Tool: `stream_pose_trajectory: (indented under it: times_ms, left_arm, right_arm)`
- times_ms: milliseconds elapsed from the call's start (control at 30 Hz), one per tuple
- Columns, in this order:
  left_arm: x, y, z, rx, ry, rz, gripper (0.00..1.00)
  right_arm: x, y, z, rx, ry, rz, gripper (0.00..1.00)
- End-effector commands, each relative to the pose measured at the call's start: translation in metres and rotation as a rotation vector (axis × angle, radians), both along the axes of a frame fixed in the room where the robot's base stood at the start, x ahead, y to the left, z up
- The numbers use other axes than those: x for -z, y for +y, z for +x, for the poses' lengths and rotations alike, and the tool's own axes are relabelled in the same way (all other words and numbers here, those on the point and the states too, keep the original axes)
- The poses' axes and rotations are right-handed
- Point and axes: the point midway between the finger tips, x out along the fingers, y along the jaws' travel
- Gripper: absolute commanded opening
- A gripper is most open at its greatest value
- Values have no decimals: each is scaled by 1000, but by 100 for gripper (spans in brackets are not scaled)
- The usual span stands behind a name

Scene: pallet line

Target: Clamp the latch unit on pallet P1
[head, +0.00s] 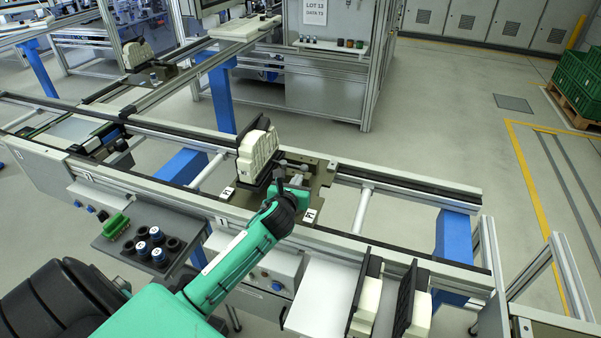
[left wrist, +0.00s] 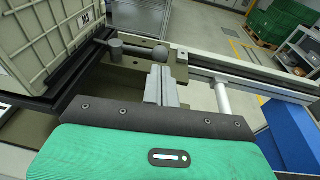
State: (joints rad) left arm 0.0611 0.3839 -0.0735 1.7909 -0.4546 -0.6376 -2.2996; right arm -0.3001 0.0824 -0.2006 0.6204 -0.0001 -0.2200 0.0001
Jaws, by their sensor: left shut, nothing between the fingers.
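The cream latch unit (head: 256,150) with a dark edge stands upright on the olive plate of a pallet (head: 318,183) on the conveyor. In the left wrist view its ribbed side (left wrist: 45,35) fills the upper left. A grey clamp lever (head: 295,165) with rounded ends is beside the unit's right side; it also shows in the left wrist view (left wrist: 140,50). My left gripper (head: 297,181) is shut and empty, low over the plate, close to the lever. In the left wrist view its grey fingers (left wrist: 160,86) point at the clamp's block. Whether they touch it I cannot tell. My right gripper is out of view.
A dark tray (head: 150,240) with black knobs and a green-handled piece is left of my arm. Two cream-and-black units (head: 367,300) stand on a white shelf at the front right. Another unit (head: 137,55) sits on the far-left line. The conveyor right of the pallet is clear.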

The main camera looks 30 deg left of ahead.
Motion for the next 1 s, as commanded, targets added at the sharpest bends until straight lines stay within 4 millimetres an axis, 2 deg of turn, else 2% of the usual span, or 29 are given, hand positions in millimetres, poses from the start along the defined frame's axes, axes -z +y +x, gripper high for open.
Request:
stream_pose_trajectory:
  times_ms: [100, 300, 800, 1000]
  left_arm:
    - [1, 5, 16, -3, 1, -4, 0]
    - [5, 10, 31, -1, -1, -2, 0]
    - [8, 12, 36, -3, 0, 0, 0]
    - [9, 12, 49, -65, 1, 0, 0]
  right_arm:
    - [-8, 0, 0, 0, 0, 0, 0]
    - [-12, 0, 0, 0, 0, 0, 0]
    - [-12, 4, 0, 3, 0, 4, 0]
    - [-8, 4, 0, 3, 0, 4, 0]
